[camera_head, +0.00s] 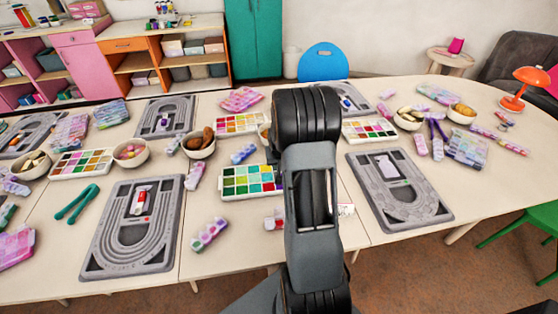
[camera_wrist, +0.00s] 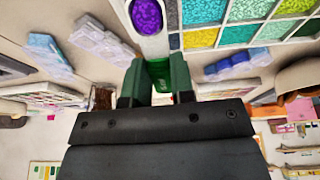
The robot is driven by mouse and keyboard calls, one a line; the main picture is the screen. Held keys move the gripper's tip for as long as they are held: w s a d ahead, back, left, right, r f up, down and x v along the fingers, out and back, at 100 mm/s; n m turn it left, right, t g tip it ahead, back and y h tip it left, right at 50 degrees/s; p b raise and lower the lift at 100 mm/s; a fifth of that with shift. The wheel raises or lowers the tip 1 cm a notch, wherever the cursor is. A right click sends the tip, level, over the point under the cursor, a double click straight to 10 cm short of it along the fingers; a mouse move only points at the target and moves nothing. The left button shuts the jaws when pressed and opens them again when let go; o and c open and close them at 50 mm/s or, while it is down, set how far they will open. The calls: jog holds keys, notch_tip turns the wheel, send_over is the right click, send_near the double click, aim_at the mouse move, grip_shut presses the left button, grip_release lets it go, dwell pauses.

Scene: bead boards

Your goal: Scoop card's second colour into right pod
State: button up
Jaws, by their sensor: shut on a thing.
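In the wrist view my gripper (camera_wrist: 157,88) is shut on a green piece (camera_wrist: 159,70), which looks like a scoop handle; its far end is not clear. Just beyond it is a white-rimmed holder with an oval of purple beads (camera_wrist: 147,15); I cannot tell whether it is a pod or the scoop's bowl. A bead tray (camera_wrist: 206,38) with green, teal and yellow compartments lies beside it. The tray also shows in the head view (camera_head: 252,181), left of my arm. My arm hides my gripper there. A white and red piece (camera_head: 274,220) shows partly beside my arm. I cannot make out the card.
Grey bead boards lie left (camera_head: 167,243) and right (camera_head: 409,216) of my arm. Bowls, including one with brown contents (camera_head: 198,145), and other bead trays (camera_head: 370,131) stand farther back. A lidded pastel bead case (camera_head: 210,234) lies near the front. Bare table shows between them.

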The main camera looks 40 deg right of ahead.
jog(key=shift+w+d+r+g+p, duration=0.1)
jog(key=shift+w+r+g+p, duration=0.3)
jog(key=shift+p, duration=0.65)
jog(key=shift+d+r+g+y+p, duration=0.1)
jog(key=shift+r+g+y+p, duration=0.15)
jog(key=shift+g+y+p, duration=0.65)
jog(key=shift+r+p, duration=0.1)
jog(key=shift+p, duration=0.65)
